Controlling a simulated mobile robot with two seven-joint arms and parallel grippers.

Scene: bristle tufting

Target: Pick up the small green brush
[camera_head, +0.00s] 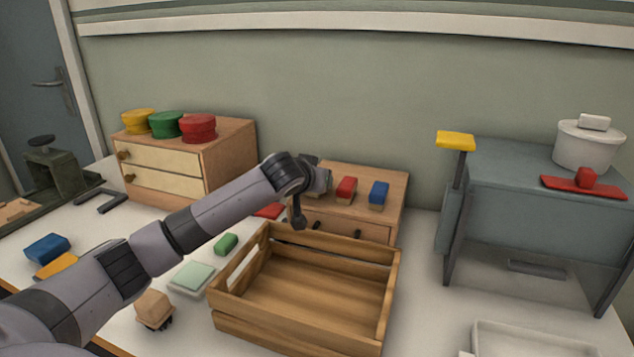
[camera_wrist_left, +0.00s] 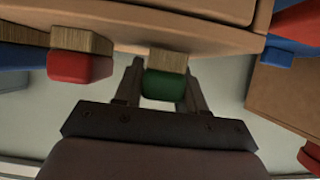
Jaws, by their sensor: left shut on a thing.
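The small green brush (camera_wrist_left: 165,86) sits between the two fingers of my left gripper (camera_wrist_left: 164,78) in the left wrist view. Its green block is clasped, and its pale wood-coloured part points at the small wooden cabinet (camera_head: 395,205). In the head view my left gripper (camera_head: 318,180) is at the left end of the cabinet top and hides the brush. I cannot tell whether the brush still touches the cabinet top. A red brush (camera_head: 346,188) and a blue brush (camera_head: 378,193) stand to the right of it. My right gripper is not in view.
An empty slatted wooden crate (camera_head: 300,333) stands in front of the cabinet. A drawer unit (camera_head: 232,150) with round lidded pots is at left. A separate green block (camera_head: 226,244) lies on the table. A grey stand (camera_head: 500,210) is at right.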

